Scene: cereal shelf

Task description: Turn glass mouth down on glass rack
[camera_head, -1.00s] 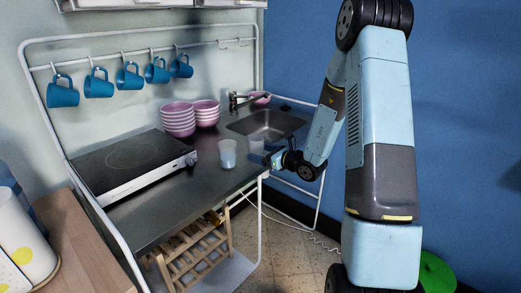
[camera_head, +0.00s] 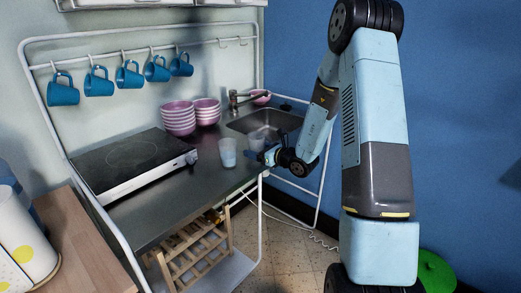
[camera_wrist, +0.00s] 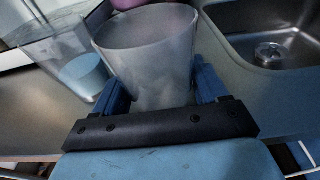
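A clear, empty-looking glass (camera_head: 258,139) stands upright on the steel counter by the sink; in the wrist view this glass (camera_wrist: 153,60) is close, with its mouth up. My gripper (camera_head: 264,156) is low beside it. In the wrist view my gripper (camera_wrist: 163,92) has its blue fingers spread on either side of the glass; I cannot make out firm contact. A second glass (camera_head: 227,158) with something pale blue in it stands to the left; it also shows in the wrist view (camera_wrist: 72,62). I cannot pick out a glass rack for certain.
A sink (camera_head: 266,121) is behind the glasses, and stacked pink bowls (camera_head: 179,119) stand further back. A black hob (camera_head: 130,160) covers the counter's left. Blue mugs (camera_head: 129,75) hang from a rail. A wooden slatted rack (camera_head: 190,252) is below the counter.

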